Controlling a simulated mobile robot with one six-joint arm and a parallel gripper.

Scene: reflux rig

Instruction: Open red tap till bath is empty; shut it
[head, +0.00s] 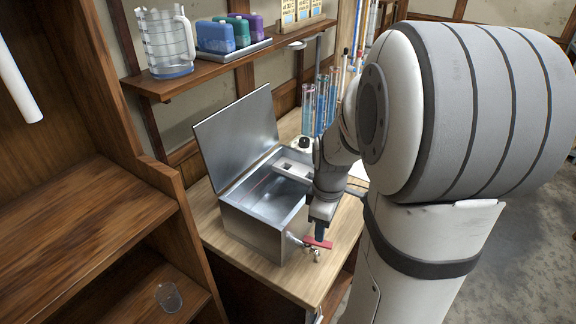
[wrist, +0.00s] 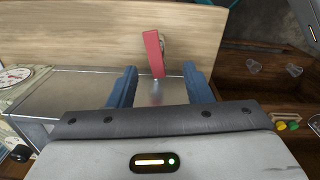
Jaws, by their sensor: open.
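The red tap (head: 318,242) sticks out low on the front of the open metal bath (head: 252,232). Its red lever (wrist: 153,52) shows in the wrist view, with a metal part partly hidden behind it. My gripper (head: 320,236) is over the tap. In the wrist view my gripper (wrist: 160,72) is open, its two blue fingers apart, and the lever's near end shows between them. I cannot tell whether either finger touches it. The bath's hinged lid (head: 237,135) stands raised. The liquid level inside is not clear.
Test tubes (head: 322,100) stand behind the bath. A shelf (head: 225,60) above holds a jug (head: 166,45) and coloured bottles (head: 215,37). A wooden cabinet (head: 85,220) stands at left, with a clear glass (head: 169,297) low in it. A dial (wrist: 15,75) is beside the bath.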

